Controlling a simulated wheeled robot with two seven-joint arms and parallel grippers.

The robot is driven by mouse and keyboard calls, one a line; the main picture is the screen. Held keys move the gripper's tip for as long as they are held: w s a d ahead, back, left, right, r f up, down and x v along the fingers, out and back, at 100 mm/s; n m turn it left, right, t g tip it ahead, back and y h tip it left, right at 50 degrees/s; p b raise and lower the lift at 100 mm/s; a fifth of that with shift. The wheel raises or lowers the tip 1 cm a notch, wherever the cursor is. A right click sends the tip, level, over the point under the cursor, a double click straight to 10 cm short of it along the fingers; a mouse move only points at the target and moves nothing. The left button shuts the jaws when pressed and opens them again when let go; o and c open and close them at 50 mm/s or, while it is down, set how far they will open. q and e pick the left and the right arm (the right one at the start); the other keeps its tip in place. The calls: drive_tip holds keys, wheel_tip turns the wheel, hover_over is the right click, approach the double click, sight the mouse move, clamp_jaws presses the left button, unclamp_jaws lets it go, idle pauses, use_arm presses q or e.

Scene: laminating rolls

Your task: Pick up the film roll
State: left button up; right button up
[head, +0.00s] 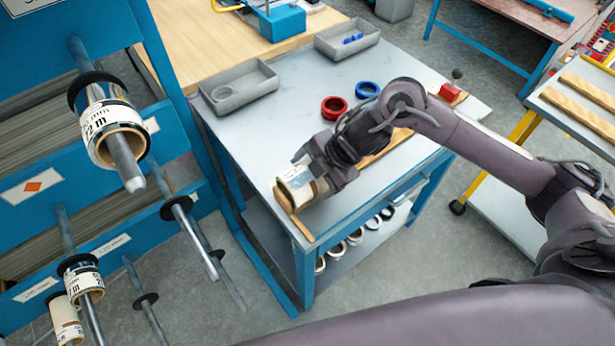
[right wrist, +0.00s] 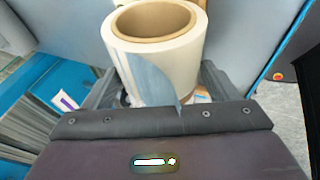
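The film roll (head: 295,186) is white with a printed label and a brown core. In the head view it is at the near left end of a wooden strip on the grey table, its core end turned toward the lower right. My right gripper (head: 312,172) reaches it from the right. In the right wrist view the roll (right wrist: 160,65) sits between the two fingers, with a loose film flap hanging in front. The fingers flank it closely; whether they press on it is hidden, as is whether it touches the strip. My left gripper is not in view.
The table (head: 245,135) holds a red ring (head: 333,107), a blue ring (head: 367,90) and two grey trays (head: 238,88) (head: 347,40). A blue rack (head: 170,120) on the left carries rolls on rods, including a large one (head: 105,115). Several rolls lie on the shelf below the table.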

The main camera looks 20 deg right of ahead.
drive_tip(key=c, duration=0.7)
drive_tip(key=shift+c, duration=0.6)
drive_tip(key=shift+r, duration=0.15)
